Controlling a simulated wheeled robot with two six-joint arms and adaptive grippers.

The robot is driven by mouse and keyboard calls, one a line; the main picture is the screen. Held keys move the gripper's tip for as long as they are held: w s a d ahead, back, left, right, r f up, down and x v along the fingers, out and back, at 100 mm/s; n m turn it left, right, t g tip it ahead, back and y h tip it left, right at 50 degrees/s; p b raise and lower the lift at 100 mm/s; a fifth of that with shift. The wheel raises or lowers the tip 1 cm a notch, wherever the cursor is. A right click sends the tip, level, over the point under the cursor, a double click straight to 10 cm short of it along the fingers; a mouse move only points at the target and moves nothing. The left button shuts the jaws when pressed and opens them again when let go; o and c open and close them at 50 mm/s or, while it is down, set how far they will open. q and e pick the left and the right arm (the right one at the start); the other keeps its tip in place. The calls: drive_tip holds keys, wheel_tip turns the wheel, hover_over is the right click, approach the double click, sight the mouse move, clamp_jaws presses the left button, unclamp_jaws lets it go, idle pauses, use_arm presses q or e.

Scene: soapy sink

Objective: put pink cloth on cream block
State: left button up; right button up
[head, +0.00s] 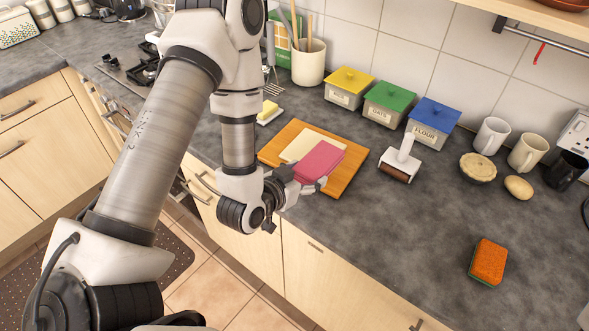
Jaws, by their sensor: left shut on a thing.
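The pink cloth (320,158) is a flat folded rectangle above the orange-brown wooden board (347,184). The cream block (298,146) is flat on the board, up and left of the cloth, and the cloth overlaps its right side. I cannot tell whether the cloth rests on it or hangs just above. My left gripper (308,184) is at the board's front edge, shut on the near edge of the pink cloth. Its fingers are partly hidden by the wrist. My right gripper is not in view.
Blue (432,119), green (388,103) and yellow-lidded (349,86) canisters stand behind the board. A lint roller (399,160) lies to its right, and a butter dish (268,112) to its left. An orange sponge (489,262) lies front right; the counter between is clear.

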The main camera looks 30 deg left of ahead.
sight(302, 162)
use_arm(q)
drive_tip(key=shift+w+a+f+b, duration=0.4)
drive_tip(key=shift+a+f+b, duration=0.05)
drive_tip(key=shift+b, duration=0.3)
drive_tip(key=w+a+p, duration=0.1)
drive_tip(key=w+r+p, duration=0.1)
drive_tip(key=shift+a+r+p, duration=0.25)
drive_tip(key=shift+a+p, duration=0.1)
drive_tip(key=w+a, duration=0.1)
drive_tip(key=a, duration=0.1)
drive_tip(key=w+a+f+p, duration=0.1)
drive_tip(key=shift+w+a, duration=0.3)
drive_tip(key=shift+a, duration=0.1)
drive_tip(key=f+p, duration=0.1)
drive_tip(key=f, duration=0.2)
drive_tip(key=shift+w+f, duration=0.3)
drive_tip(key=shift+f, duration=0.1)
drive_tip(key=shift+a+f, duration=0.15)
drive_tip(key=o, duration=1.1)
drive_tip(key=shift+c, duration=0.2)
drive_tip(key=shift+o, duration=0.4)
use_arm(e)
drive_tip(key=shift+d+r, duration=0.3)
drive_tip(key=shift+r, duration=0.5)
